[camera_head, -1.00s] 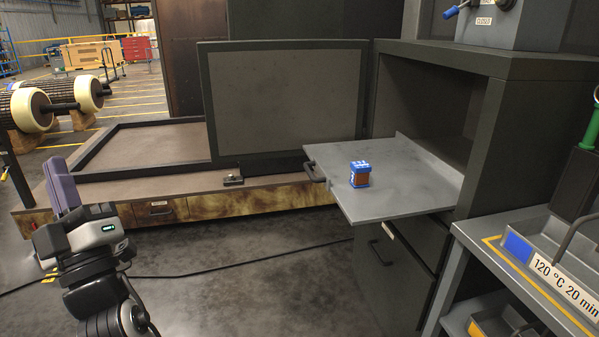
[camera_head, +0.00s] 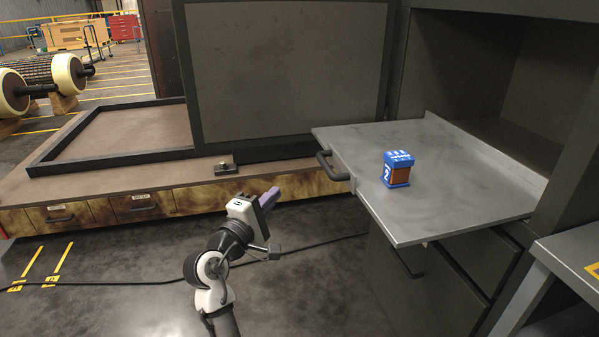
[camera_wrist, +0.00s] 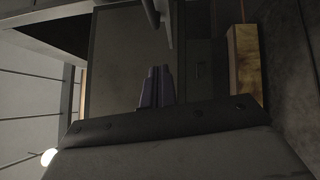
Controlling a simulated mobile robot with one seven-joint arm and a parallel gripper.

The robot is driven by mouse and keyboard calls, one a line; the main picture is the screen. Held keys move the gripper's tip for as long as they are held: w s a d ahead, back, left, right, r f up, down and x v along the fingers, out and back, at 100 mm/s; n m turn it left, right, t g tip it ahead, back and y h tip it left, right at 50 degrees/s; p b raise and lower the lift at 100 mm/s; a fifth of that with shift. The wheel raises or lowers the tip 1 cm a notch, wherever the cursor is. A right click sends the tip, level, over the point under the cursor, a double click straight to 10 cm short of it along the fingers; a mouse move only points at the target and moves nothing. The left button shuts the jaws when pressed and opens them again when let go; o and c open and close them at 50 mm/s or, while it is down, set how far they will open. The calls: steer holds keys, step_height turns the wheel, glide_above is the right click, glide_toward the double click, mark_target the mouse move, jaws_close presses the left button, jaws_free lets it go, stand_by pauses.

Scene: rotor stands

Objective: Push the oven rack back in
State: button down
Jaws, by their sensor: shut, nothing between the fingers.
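The oven rack (camera_head: 465,190) is a flat grey tray pulled out of the dark oven cabinet (camera_head: 575,110), with a dark handle (camera_head: 330,165) on its front edge. A blue and brown box marked 2 (camera_head: 398,168) stands upright on it. My gripper (camera_head: 270,196) is shut and empty. It is low and to the left of the rack handle in the head view, apart from it. In the wrist view the purple fingers (camera_wrist: 157,86) lie together, with nothing between them.
The oven door (camera_head: 285,70) stands open behind the rack. A low bench with drawers (camera_head: 140,203) runs along the back left. A grey cart or shelf (camera_head: 575,255) is at the lower right. A cable lies on the floor.

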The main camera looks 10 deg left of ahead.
steer(key=s+d+x, duration=0.1)
steer(key=d+x, duration=0.1)
steer(key=x, duration=1)
steer(key=shift+d+r+p, duration=0.35)
steer(key=shift+d, duration=0.05)
steer(key=shift+w, duration=0.1)
